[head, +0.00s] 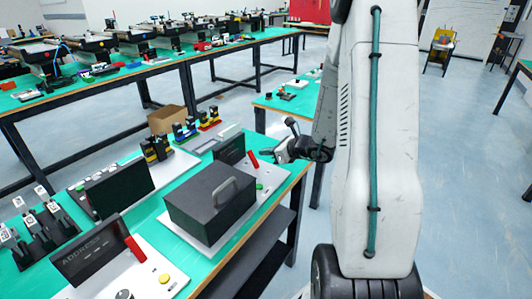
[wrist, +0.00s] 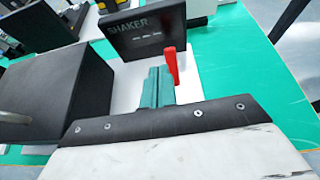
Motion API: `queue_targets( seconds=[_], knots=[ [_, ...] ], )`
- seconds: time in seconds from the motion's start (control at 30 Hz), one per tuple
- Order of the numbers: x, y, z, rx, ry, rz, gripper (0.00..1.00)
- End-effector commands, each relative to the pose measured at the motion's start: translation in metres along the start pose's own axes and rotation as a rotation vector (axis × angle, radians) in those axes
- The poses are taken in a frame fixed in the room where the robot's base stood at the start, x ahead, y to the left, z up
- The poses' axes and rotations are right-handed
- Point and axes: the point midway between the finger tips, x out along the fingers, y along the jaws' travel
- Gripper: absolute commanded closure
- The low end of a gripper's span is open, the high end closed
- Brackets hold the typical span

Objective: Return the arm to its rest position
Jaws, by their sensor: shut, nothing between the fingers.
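My gripper (head: 265,153) hangs over the right part of the near green bench, just beyond the black box with a handle (head: 212,198). Its fingers are shut and empty. In the wrist view the gripper (wrist: 157,75) shows as narrow teal fingers beyond the dark bracket, close in the picture to a red lever (wrist: 171,66). I cannot tell whether they touch it. My pale arm stands upright at the right of the head view, with its forearm bent down toward the bench.
A black SHAKER panel (wrist: 142,31) stands beyond the fingers. The ADDRESS panel (head: 90,250), another black panel (head: 119,188) and several small devices crowd the bench. The floor at right (head: 465,190) is clear.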

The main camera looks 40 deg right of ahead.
Motion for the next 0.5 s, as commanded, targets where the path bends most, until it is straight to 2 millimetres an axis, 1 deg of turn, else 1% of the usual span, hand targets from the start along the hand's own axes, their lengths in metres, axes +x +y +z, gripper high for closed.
queue_targets(
  seconds=[0.03, 0.1, 0.2, 0.33, 0.5],
  knots=[
    [-0.017, -0.007, 0.000, 0.004, -0.001, -0.015, 1.00],
    [-0.036, -0.012, -0.001, 0.007, 0.000, -0.023, 1.00],
    [-0.056, -0.014, 0.000, 0.010, 0.000, -0.027, 1.00],
    [-0.071, -0.013, 0.002, 0.010, 0.000, -0.025, 1.00],
    [-0.077, -0.011, 0.002, 0.010, 0.001, -0.021, 1.00]
  ],
)
